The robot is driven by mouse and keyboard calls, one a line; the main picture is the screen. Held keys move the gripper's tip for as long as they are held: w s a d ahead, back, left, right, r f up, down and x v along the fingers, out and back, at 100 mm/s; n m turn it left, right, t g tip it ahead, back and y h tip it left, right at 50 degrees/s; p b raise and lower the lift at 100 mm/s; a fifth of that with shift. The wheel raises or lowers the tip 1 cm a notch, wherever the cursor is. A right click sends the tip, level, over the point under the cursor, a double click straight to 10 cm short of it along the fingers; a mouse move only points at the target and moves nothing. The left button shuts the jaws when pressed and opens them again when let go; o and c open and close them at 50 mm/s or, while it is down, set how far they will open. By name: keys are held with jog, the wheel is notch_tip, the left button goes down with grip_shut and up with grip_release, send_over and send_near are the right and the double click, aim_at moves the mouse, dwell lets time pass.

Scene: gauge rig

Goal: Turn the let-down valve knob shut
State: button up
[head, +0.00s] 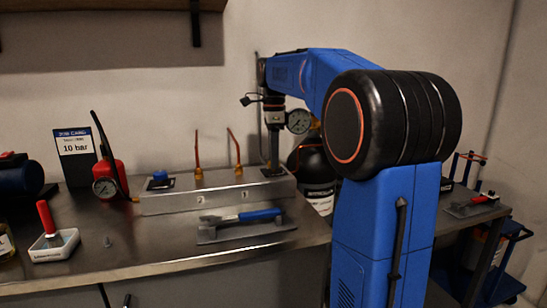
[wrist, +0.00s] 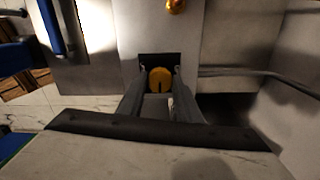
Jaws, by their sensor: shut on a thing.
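The let-down valve knob is a yellow round knob (wrist: 159,79) with a dark slot, on a dark square plate at the end of the grey valve block; it shows in the wrist view. My gripper (wrist: 161,86) is shut on it, a finger at either side. In the head view my gripper (head: 272,162) points straight down at the right end of the valve block (head: 215,198), and the knob is hidden there. I cannot tell how far the knob is turned.
A blue-handled tool (head: 245,215) lies in front. A red pump with a gauge (head: 104,187) and a "10 bar" job card (head: 76,142) stand left. A dark cylinder (head: 312,162) stands close behind my gripper.

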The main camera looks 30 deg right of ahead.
jog(key=shift+c, duration=0.2)
jog(key=o, duration=1.1)
jog(key=shift+r, duration=0.1)
notch_tip(320, 180, up, 17)
jog(key=shift+r, duration=0.1)
dwell(0.4)
